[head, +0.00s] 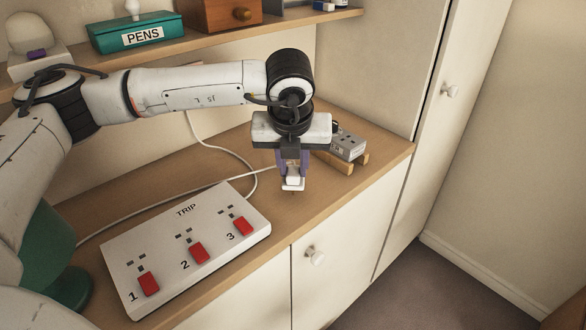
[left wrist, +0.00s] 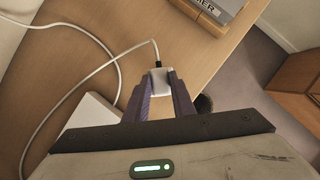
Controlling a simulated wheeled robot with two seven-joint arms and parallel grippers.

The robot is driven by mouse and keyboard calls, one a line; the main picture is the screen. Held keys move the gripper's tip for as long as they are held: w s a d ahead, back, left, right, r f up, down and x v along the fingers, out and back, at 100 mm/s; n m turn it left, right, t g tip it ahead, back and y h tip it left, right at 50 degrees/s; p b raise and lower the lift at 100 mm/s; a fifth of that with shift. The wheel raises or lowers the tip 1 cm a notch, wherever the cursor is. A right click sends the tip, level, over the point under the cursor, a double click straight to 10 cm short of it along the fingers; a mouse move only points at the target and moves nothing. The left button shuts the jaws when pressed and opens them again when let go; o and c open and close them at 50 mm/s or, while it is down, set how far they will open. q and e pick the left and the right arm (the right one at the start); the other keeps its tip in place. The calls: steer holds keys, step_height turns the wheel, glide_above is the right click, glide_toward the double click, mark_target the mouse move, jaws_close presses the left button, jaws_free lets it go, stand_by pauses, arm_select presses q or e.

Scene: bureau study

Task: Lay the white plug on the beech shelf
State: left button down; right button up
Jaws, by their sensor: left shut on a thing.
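The white plug (head: 293,184) is between the purple fingers of my left gripper (head: 293,172), which is shut on it. In the left wrist view the plug (left wrist: 160,83) sits at the fingertips (left wrist: 160,90), its white cord leaving the far side. The plug is over the front part of the wooden worktop; its exact height is hard to tell. A light wooden shelf (head: 300,21), seemingly the beech one, runs along the wall above and behind the gripper. My right gripper is not in view.
A white box marked TRIP (head: 188,245) with three red switches lies left of the gripper. A grey box (head: 348,145) on a wooden stand is just right of it. The shelf holds a green PENS box (head: 138,33) and a brown drawer box (head: 220,14). The cord (head: 215,148) trails across the worktop.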

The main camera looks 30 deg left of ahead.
arm_select(q)
steer(key=shift+f, duration=0.8)
steer(key=c, duration=1.5)
jaws_free()
steer(key=shift+r, duration=0.3)
steer(key=b+v, duration=0.2)
steer(key=v, duration=0.9)
steer(key=shift+s+d+r, duration=0.1)
steer(key=shift+s+r, duration=0.05)
steer(key=shift+r, duration=0.2)
